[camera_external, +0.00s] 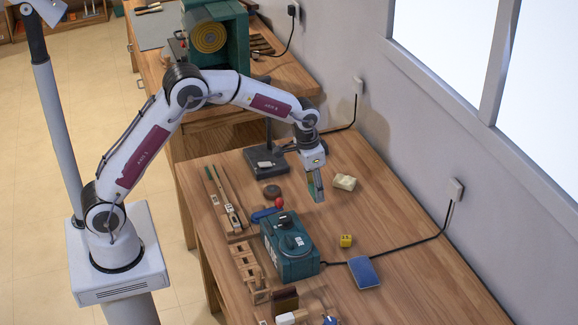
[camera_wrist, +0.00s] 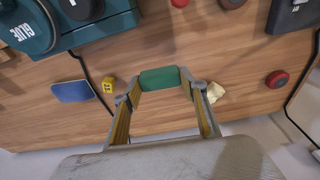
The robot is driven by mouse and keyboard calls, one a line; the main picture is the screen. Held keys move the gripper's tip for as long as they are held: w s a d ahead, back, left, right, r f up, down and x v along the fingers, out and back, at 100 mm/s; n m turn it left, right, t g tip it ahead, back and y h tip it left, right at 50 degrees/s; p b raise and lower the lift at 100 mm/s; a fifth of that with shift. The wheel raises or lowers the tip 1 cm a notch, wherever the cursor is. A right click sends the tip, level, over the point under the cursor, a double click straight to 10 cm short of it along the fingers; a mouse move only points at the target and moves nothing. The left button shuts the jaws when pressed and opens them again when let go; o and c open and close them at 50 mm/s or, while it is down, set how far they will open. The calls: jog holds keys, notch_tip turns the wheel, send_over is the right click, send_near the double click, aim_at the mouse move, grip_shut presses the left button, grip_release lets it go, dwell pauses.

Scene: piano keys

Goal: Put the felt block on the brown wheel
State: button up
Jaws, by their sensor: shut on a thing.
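My gripper (camera_external: 316,188) is shut on a green block, which I take as the felt block (camera_wrist: 160,78). The block lies across between the two fingertips in the wrist view and is held above the table. In the external view only a green sliver of it (camera_external: 311,188) shows. The brown wheel (camera_external: 272,191) lies flat on the table, left of my gripper in the external view and apart from it. It is partly cut off at the top edge of the wrist view (camera_wrist: 233,3). Nothing is seen on top of it.
A red knob (camera_external: 278,203) and green glue machine (camera_external: 290,247) are near the wheel; a dark stand (camera_external: 267,162) is behind. A red-topped disc (camera_wrist: 277,79), cream lump (camera_external: 345,182), yellow cube (camera_external: 346,241) and blue pad (camera_external: 364,272) lie around. The right tabletop is mostly clear.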

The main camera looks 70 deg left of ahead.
jog(key=shift+a+r, duration=0.15)
jog(key=shift+a, duration=0.45)
jog(key=s+a+r+n, duration=0.2)
jog(key=a, duration=0.5)
jog(key=m, duration=0.1)
send_over(274, 189)
jog(key=shift+s+a+r+m, duration=0.1)
jog(key=shift+s+r+m, duration=0.2)
jog(key=shift+s+r, duration=0.1)
jog(key=shift+f, duration=3.15)
jog(key=shift+f, duration=1.85)
